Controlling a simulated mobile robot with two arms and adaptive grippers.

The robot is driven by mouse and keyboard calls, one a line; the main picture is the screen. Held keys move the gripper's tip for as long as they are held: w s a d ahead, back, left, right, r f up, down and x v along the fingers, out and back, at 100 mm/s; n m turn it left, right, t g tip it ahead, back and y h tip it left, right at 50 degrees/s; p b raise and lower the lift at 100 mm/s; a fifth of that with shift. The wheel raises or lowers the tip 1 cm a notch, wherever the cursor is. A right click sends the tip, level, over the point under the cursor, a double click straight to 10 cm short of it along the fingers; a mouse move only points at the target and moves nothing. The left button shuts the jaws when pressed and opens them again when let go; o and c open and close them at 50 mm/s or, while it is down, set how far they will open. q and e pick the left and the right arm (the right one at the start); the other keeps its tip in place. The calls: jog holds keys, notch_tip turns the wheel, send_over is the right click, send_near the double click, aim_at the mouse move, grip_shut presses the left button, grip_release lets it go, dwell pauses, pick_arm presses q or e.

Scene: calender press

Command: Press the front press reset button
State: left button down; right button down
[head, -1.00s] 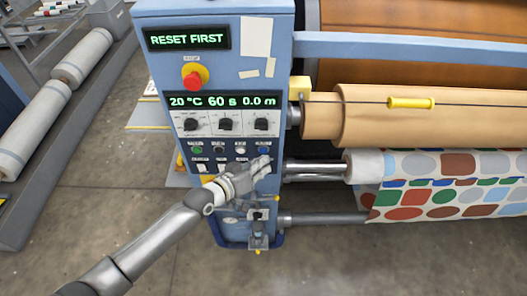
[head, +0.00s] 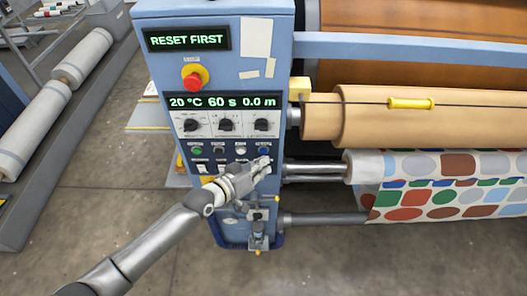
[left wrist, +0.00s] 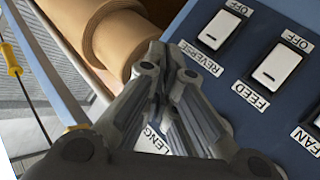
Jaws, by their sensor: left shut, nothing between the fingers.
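The blue control cabinet (head: 220,125) stands in the middle of the head view, its upper display (head: 187,40) reading "RESET FIRST". A row of small buttons includes a green one (head: 197,151), a white one (head: 241,150) and a blue one (head: 264,151). Their labels are too small to read, so I cannot tell which is the reset. My left gripper (head: 266,164) is shut and empty, just below the blue button in the picture. Its fingers also show in the left wrist view (left wrist: 158,55), beside the REVERSE switch (left wrist: 222,29) and FEED switch (left wrist: 277,65). I see no clear contact.
A red emergency stop (head: 193,80) sits higher on the panel, above several black knobs (head: 227,125). Right of the cabinet are a tan roll (head: 400,118) and patterned fabric (head: 440,190). A yellow handle (head: 410,104) hangs on a cord. Grey floor (head: 110,190) is open at left.

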pick_arm(q)
jog(key=shift+w, duration=0.1)
jog(key=shift+w+b, duration=0.3)
jog(key=shift+w, duration=0.05)
jog(key=shift+w+b, duration=0.3)
jog(key=shift+w, duration=0.05)
dwell(0.6)
jog(key=shift+s+r, duration=0.1)
jog(key=shift+s+p, duration=0.6)
jog(key=shift+s, duration=0.1)
jog(key=s+p, duration=0.3)
jog(key=s, duration=0.2)
dwell(0.4)
